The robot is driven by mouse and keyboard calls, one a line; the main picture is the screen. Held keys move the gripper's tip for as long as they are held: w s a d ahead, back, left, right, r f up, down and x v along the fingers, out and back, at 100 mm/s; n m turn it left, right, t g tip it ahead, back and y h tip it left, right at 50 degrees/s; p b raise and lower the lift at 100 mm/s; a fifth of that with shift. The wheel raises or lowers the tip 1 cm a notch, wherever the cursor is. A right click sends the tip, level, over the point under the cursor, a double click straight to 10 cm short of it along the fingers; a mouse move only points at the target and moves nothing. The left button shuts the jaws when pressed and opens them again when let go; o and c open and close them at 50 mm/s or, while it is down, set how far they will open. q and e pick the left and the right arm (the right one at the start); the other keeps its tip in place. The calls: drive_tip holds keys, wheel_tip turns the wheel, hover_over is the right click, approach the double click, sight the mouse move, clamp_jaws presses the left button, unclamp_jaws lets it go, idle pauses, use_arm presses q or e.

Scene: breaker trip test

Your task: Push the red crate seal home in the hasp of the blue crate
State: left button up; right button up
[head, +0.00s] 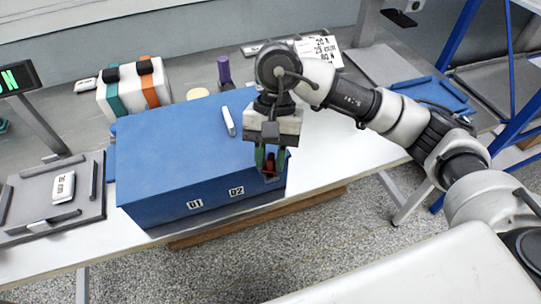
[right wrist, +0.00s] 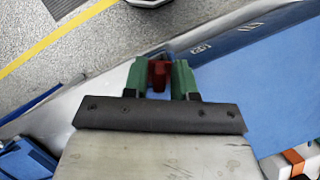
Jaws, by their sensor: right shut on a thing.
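The blue crate (head: 170,145) stands on the white table, its front marked 01 and 02. It also shows in the right wrist view (right wrist: 270,75). My right gripper (head: 270,166) points down at the crate's front right end, its green fingers shut on the red crate seal (right wrist: 159,76). The hasp is mostly hidden behind the fingers and seal, so I cannot tell how deep the seal sits. My left gripper is not in view.
A grey tray (head: 30,224) with a white label block (head: 64,186) lies at the left. Behind the crate are a white case with green and orange straps (head: 133,92) and a purple-topped bottle (head: 224,72). A white marker-like bar (head: 228,121) lies on the crate lid.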

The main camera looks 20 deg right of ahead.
use_arm(q)
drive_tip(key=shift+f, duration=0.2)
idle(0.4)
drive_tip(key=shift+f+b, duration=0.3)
drive_tip(key=shift+b, duration=0.2)
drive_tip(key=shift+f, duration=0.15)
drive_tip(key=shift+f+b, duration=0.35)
drive_tip(key=shift+b, duration=0.15)
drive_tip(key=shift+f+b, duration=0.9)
idle(0.9)
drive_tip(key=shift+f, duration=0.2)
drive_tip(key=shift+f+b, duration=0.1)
drive_tip(key=shift+b, duration=0.2)
idle(0.4)
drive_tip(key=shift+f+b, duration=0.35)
idle(0.5)
